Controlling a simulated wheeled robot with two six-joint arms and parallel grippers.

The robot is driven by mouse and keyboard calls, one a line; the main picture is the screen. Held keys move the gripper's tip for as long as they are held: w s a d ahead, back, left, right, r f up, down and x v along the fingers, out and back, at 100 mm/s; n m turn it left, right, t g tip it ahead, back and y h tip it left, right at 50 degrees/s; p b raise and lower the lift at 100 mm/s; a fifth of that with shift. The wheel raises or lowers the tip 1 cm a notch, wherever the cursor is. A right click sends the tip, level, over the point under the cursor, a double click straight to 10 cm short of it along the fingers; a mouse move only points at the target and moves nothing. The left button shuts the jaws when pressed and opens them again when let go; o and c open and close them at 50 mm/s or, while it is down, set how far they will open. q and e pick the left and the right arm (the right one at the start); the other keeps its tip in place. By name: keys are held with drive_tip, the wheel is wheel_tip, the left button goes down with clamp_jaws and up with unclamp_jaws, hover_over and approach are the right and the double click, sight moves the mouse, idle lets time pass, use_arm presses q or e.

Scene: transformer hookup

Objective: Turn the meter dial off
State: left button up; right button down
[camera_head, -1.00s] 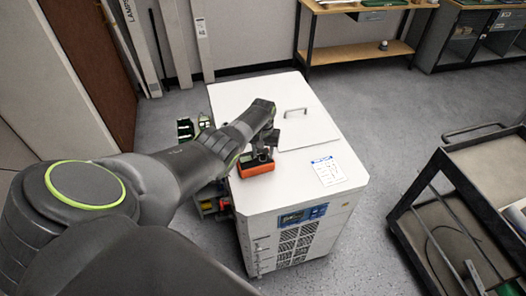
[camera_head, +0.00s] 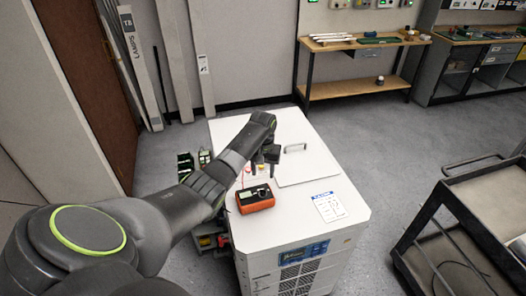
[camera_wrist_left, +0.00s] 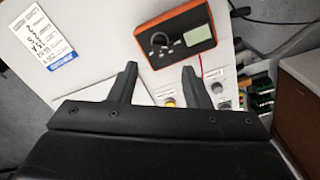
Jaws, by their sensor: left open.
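The meter (camera_head: 255,202) is an orange-cased box with a dark face, lying on the white cabinet top near its left edge. My left gripper (camera_head: 262,169) is above the cabinet top, just behind the meter. Its two fingers (camera_wrist_left: 158,84) are spread, with nothing between them, and stand apart from the meter. My right gripper is not in view.
The white cabinet top (camera_head: 290,222) carries a raised panel with a handle (camera_head: 295,148) and a printed label (camera_head: 329,206). Yellow and red terminals (camera_wrist_left: 169,102) sit near the meter. A cart (camera_head: 470,215) stands at right, a wooden bench (camera_head: 365,44) at the back.

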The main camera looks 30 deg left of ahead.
use_arm(q)
wheel_tip(320, 180, up, 9)
drive_tip(key=b, duration=0.1)
drive_tip(key=shift+f+b, duration=0.15)
drive_tip(key=shift+b, duration=0.25)
